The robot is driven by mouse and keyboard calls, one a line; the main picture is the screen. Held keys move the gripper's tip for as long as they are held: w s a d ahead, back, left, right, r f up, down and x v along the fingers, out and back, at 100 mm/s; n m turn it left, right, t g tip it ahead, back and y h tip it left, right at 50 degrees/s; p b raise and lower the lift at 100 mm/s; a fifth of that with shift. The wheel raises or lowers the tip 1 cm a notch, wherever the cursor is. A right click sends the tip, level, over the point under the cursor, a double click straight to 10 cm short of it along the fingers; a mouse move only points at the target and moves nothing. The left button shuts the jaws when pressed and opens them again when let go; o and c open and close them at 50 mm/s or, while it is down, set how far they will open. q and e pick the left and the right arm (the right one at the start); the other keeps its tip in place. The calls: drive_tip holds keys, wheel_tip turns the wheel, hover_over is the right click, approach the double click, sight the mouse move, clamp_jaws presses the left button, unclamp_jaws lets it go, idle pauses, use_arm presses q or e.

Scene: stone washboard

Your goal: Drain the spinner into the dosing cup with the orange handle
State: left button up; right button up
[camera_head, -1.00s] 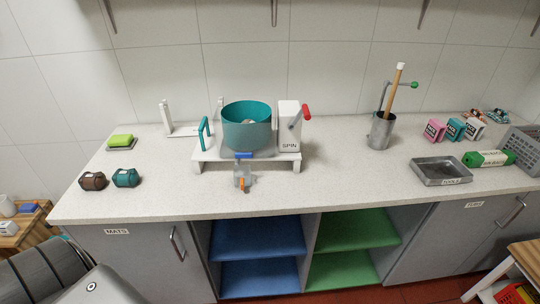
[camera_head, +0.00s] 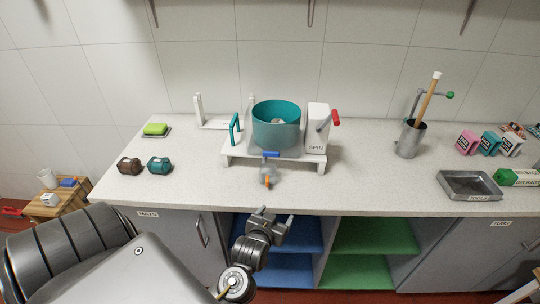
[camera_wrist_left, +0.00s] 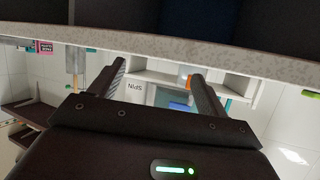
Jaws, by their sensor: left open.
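The spinner is a teal drum (camera_head: 276,130) in a clear housing on a white stand (camera_head: 230,157), with a white box marked SPIN (camera_head: 317,130) and a red-knobbed crank at its right. A blue tap lever (camera_head: 271,154) shows at its front. Under it is the small clear dosing cup (camera_head: 268,172) with its orange handle (camera_head: 267,182) towards me. My left gripper (camera_head: 276,216) is open and empty in front of the counter edge, below the cup in the picture. In the left wrist view, the orange handle (camera_wrist_left: 186,82) shows between the open fingers (camera_wrist_left: 160,76). My right gripper is out of view.
Brown (camera_head: 129,166) and teal (camera_head: 159,164) rounded objects and a green sponge (camera_head: 155,129) are at the left. A grey tray (camera_head: 470,186) and a metal pot (camera_head: 410,140) are at the right. The counter beside the cup is clear.

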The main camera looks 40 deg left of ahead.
sight(270, 155)
use_arm(q)
drive_tip(key=w+a+r+n+t+y, duration=0.2)
drive_tip(key=w+a+r+n+y, duration=0.15)
drive_tip(key=a+r+y, duration=0.45)
drive_tip(key=w+a+p, duration=0.1)
drive_tip(key=w, duration=0.1)
drive_tip(key=w+a+r+h+p, duration=0.1)
drive_tip(key=w, duration=0.2)
drive_tip(key=w+a+h, duration=0.1)
drive_tip(key=w, duration=0.1)
drive_tip(key=shift+w+a+r+p, duration=0.3)
drive_tip(key=shift+w+r+p, duration=0.05)
drive_tip(key=shift+r+p, duration=0.05)
drive_tip(key=shift+w+a+f, duration=0.1)
drive_tip(key=shift+w+a, duration=0.15)
drive_tip(key=shift+w, duration=0.2)
drive_tip(key=c, duration=1)
